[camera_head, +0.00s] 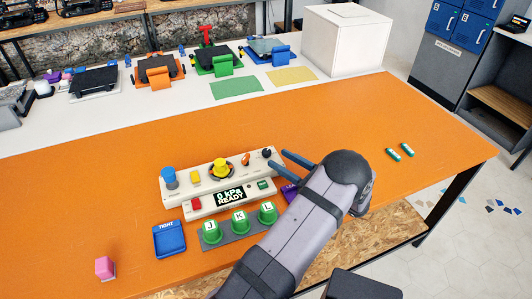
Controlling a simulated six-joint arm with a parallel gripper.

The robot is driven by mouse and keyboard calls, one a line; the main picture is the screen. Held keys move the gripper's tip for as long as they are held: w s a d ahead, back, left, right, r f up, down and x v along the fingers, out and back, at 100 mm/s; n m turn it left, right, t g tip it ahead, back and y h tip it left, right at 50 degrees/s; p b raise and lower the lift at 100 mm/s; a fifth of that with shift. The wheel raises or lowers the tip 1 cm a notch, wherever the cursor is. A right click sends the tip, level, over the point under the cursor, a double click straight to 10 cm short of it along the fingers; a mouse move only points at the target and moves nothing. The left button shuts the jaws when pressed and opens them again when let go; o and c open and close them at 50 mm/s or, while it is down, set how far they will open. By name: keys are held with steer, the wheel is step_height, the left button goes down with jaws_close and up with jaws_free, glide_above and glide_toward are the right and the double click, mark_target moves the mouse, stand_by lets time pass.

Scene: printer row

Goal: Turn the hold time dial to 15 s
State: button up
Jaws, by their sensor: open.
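A white control panel (218,186) stands on the orange table mat. Its upper face carries a blue knob (168,176), a yellow switch (195,176), a yellow knob (221,167) on a dark ring, an orange lever-like control (245,159) and a small black dial (267,153) at the right end. The labels are too small to read, so I cannot tell which is the hold time dial. My gripper (279,159) is open and empty, its two blue-grey fingers pointing left close to the black dial. I cannot tell whether they touch it.
The panel's display (230,196) reads "0 kPa READY". Green caps J, K and L (239,222) stand in front, beside a blue tray (169,240) marked TIGHT. A purple object (289,193) is partly behind my arm. A pink block (105,267) stands front left; the mat's left is clear.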

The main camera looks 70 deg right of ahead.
mark_target(270, 153)
steer(key=shift+w, duration=0.15)
steer(key=shift+p+x, duration=1.05)
steer(key=shift+x, duration=2.5)
steer(key=c, duration=1)
